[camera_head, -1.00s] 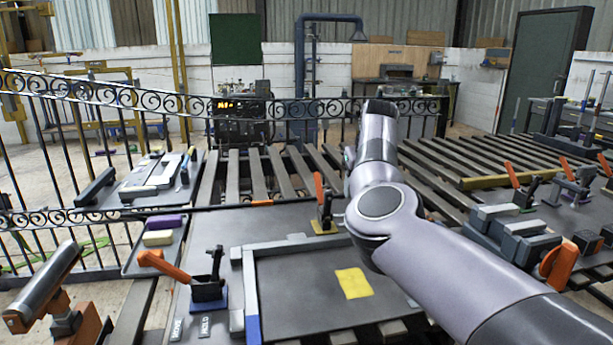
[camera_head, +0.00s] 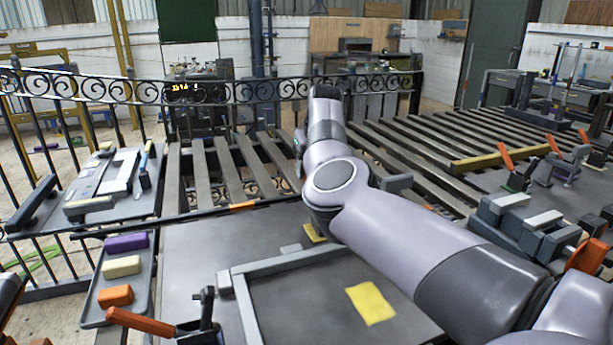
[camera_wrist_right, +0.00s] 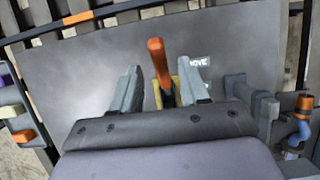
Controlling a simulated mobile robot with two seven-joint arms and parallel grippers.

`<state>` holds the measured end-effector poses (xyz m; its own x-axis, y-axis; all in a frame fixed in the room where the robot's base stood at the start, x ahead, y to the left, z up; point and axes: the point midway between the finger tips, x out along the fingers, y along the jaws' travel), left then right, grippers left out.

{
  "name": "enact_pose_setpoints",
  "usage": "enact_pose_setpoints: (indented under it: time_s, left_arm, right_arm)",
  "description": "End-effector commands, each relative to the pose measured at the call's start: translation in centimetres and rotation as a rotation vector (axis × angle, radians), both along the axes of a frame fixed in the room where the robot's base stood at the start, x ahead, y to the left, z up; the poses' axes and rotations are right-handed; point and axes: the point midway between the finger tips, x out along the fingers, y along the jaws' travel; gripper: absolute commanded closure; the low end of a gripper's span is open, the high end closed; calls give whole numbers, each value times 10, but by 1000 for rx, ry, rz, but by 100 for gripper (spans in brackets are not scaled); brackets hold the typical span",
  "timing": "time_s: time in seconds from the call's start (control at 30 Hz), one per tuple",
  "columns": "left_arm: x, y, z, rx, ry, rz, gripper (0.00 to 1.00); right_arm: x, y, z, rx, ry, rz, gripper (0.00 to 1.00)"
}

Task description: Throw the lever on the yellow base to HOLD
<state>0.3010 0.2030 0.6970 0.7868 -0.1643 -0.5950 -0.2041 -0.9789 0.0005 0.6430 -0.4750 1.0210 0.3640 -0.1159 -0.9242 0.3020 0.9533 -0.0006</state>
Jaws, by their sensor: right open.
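The yellow base (camera_head: 314,233) shows only in part in the head view, and its lever is hidden behind my right arm. In the right wrist view the lever's orange handle (camera_wrist_right: 158,58) stands over the yellow base (camera_wrist_right: 182,88). My right gripper (camera_wrist_right: 162,84) is open, with one grey finger on each side of the lever. I see no clear contact between fingers and lever. A plate reading MOVE (camera_wrist_right: 197,62) lies just beyond the right finger. A second plate is mostly hidden by that finger, its word unreadable. My left gripper is not in view.
Another lever with an orange handle (camera_head: 140,321) stands at the lower left. A tray (camera_head: 88,300) with purple, cream and orange blocks is left of the panel. A raised grey frame (camera_head: 240,300) surrounds a yellow patch (camera_head: 370,303). A scrolled iron fence (camera_head: 110,88) runs behind.

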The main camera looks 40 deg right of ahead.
Motion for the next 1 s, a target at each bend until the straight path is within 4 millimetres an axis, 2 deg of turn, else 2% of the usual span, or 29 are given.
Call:
enact_pose_setpoints:
  time_s: [0.13, 0.33, 0.8, 0.83, 0.9, 0.97, 1.0]
  left_arm:
    - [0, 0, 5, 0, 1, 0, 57]
    - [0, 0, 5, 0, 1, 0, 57]
    - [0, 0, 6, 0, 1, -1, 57]
    - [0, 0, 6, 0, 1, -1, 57]
    - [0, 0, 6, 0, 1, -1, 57]
    - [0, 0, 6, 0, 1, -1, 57]
    - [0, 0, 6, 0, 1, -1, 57]
  right_arm:
    - [7, -3, -19, 0, 2, 1, 55]
    - [13, -5, -32, 0, 0, 0, 55]
    - [16, -5, -39, 0, -1, -1, 55]
    - [16, -5, -39, 0, -1, -1, 59]
    - [16, -5, -39, 0, -1, -1, 81]
    - [16, -5, -39, 0, -1, -1, 100]
    - [16, -5, -39, 0, -1, -1, 100]
